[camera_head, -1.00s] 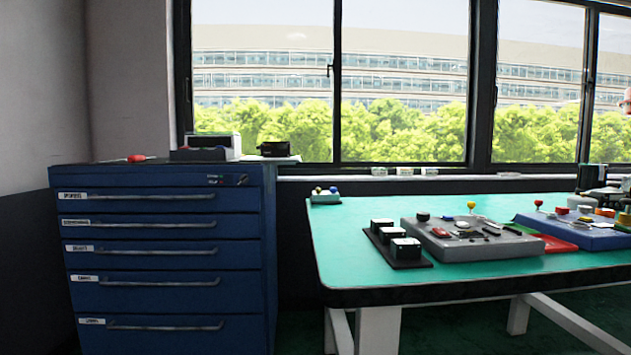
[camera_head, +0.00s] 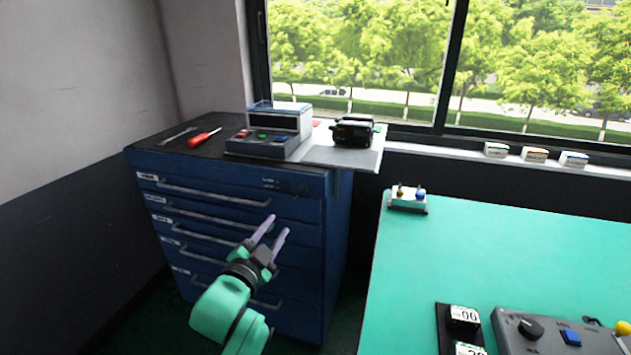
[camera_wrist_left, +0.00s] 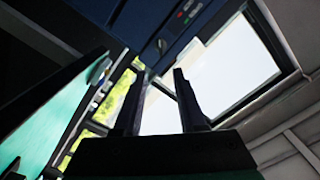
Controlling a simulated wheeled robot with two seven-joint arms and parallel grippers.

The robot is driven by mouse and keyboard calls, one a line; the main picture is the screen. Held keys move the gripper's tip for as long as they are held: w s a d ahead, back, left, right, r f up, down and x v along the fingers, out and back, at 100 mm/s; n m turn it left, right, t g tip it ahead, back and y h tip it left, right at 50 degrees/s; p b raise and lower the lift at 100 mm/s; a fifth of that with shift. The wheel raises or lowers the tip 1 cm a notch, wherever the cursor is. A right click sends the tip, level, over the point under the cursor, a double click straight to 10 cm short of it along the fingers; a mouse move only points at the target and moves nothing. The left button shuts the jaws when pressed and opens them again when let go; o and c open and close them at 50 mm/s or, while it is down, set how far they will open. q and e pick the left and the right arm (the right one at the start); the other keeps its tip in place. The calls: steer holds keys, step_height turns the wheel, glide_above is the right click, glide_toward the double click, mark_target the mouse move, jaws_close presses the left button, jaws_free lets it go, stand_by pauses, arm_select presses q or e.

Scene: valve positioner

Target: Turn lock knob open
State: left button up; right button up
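The blue drawer cabinet (camera_head: 235,260) stands at the left in the head view. Its lock knob (camera_head: 302,190) is a small dark part at the right end of the top front panel, beside small labels with marks (camera_head: 270,183). In the left wrist view the knob looks like the dark piece (camera_wrist_left: 162,46) on the blue panel, ahead of the fingers. My left gripper (camera_head: 277,226) is in front of the cabinet, lower and to the left of the knob. Its fingers are apart with nothing between them, also in the wrist view (camera_wrist_left: 160,72). My right gripper does not show.
The cabinet top holds a red screwdriver (camera_head: 204,137), a wrench (camera_head: 178,135), a boxed instrument (camera_head: 268,140) and a black device (camera_head: 352,131). Drawer handles (camera_head: 213,195) stick out near my left gripper. A green-topped table (camera_head: 480,245) stands to the right.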

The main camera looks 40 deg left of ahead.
arm_select(q)
steer(key=b, duration=0.8)
glide_toward(298, 195)
steer(key=x, duration=0.8)
steer(key=shift+w, duration=0.35)
jaws_close()
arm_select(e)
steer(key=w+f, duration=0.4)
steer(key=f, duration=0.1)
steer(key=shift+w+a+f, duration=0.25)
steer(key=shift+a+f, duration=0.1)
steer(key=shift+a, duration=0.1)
